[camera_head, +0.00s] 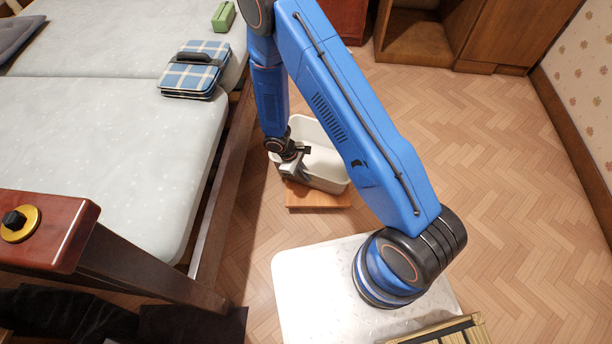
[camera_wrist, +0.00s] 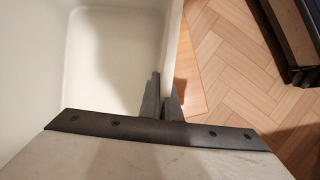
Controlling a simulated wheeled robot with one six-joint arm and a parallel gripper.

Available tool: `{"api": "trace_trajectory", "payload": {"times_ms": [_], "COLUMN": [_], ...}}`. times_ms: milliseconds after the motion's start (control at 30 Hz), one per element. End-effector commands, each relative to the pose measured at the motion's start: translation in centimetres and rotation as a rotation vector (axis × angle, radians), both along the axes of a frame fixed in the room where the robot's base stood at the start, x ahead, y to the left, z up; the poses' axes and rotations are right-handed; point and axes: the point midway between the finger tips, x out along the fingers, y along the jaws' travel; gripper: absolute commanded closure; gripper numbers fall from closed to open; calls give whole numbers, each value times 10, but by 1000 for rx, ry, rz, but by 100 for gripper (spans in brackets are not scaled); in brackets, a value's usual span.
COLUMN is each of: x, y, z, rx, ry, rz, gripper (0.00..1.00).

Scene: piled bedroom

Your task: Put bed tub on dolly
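The white tub (camera_head: 335,180) is over the wooden dolly (camera_head: 318,199) on the floor beside the bed. The dolly's front edge shows below the tub; whether the tub rests fully on it I cannot tell. My gripper (camera_head: 291,165) is at the tub's left rim, pointing down. In the wrist view the tub (camera_wrist: 105,60) fills the upper left. The gripper fingers (camera_wrist: 162,100) are close together, one inside and one outside the tub wall, shut on it. A strip of the dolly (camera_wrist: 190,92) shows beyond the wall. My arm hides part of the tub's right side.
The bed (camera_head: 110,130) with its side rail (camera_head: 222,190) stands close on the left. A plaid case (camera_head: 196,70) and a green block (camera_head: 223,16) lie on it. Wooden cabinets (camera_head: 480,35) stand at the back. The parquet floor at right (camera_head: 510,170) is clear.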

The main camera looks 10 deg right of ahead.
Motion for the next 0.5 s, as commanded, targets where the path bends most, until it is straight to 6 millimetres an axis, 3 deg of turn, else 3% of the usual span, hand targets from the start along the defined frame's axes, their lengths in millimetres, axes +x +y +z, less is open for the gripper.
{"api": "trace_trajectory", "payload": {"times_ms": [167,267,500], "x": [0,0,0], "y": [0,0,0], "z": [-2,-2,-2], "rx": [-1,-1,0], "ry": [1,1,0], "rz": [0,0,0], "gripper": [100,78,78]}}
